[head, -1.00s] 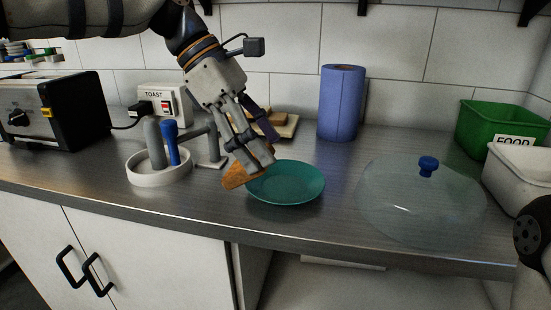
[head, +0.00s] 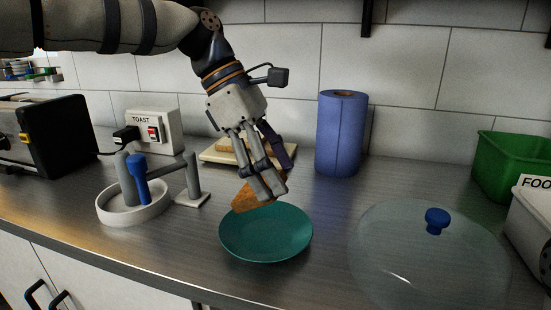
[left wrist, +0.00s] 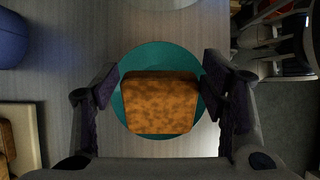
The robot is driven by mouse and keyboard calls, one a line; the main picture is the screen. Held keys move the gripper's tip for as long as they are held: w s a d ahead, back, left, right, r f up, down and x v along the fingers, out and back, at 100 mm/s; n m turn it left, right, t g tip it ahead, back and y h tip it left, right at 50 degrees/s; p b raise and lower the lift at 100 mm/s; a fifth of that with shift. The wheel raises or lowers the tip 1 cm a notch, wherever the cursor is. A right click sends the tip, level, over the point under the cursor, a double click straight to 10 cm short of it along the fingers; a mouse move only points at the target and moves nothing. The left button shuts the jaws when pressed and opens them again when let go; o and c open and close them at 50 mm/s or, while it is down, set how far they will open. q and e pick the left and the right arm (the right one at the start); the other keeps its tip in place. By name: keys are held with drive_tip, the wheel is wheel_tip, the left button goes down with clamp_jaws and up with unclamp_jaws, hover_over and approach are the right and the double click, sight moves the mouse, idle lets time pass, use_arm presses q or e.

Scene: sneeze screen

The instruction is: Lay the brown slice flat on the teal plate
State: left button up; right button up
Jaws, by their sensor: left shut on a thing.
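The brown slice (head: 248,200) is held in my left gripper (head: 266,186), over the back left part of the teal plate (head: 270,242). It looks tilted in the head view, partly hidden by the fingers; I cannot tell whether its lower edge touches the plate. In the left wrist view the slice (left wrist: 160,105) lies between the two fingers, with the plate (left wrist: 160,53) behind it. The plate rests on the counter and looks empty. My right gripper is not in view.
A clear dome lid (head: 425,265) with a blue knob stands right of the plate. A white round holder (head: 130,212) with a blue-handled tool is to the left. Behind are a board with bread (head: 215,157) and a blue paper roll (head: 340,135). Green bin (head: 510,165) at right.

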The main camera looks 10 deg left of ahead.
use_arm(q)
drive_tip(key=shift+f, duration=2.75)
drive_tip(key=o, duration=1.1)
drive_tip(key=shift+o, duration=0.2)
drive_tip(key=v, duration=1.2)
